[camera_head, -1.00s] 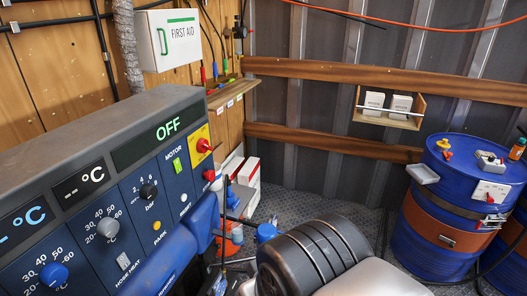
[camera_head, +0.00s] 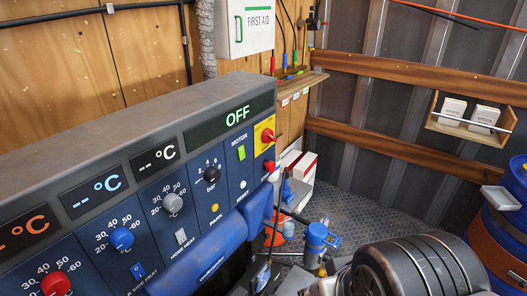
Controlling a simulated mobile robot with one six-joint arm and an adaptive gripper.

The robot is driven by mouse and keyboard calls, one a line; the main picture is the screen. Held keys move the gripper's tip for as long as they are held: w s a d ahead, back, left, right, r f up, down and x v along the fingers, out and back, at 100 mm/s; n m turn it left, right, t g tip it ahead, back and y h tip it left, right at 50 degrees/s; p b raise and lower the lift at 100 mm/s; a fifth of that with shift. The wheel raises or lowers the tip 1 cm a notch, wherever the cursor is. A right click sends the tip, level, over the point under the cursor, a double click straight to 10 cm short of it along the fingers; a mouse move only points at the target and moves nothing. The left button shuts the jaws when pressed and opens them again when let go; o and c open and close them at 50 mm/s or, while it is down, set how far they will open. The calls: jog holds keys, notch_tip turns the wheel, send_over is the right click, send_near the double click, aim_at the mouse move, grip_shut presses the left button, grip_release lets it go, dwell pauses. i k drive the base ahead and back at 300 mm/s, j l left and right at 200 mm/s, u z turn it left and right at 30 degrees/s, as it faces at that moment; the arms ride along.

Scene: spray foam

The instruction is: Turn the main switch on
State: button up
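The main switch appears to be the red rotary knob (camera_head: 268,136) on a yellow plate (camera_head: 261,146) at the right end of the control panel (camera_head: 205,170). Its handle points to the right. The display (camera_head: 236,117) above reads OFF in green. A second, smaller red knob or button (camera_head: 269,166) sits just below the yellow plate. I cannot make out my gripper in this view, and nothing is seen touching the switch.
Blue hose bundles (camera_head: 205,262) hang in front of the panel's lower edge. A blue canister (camera_head: 316,238) stands on the metal floor. A dark ribbed rounded body (camera_head: 415,268) fills the bottom right. Blue drums (camera_head: 513,180) stand at the right edge.

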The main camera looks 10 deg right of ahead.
aim_at(268, 136)
jog(key=i+j+z, duration=0.15)
jog(key=i, duration=0.3)
jog(key=i+j+z, duration=0.15)
jog(key=i, duration=0.25)
jog(key=j, duration=0.1)
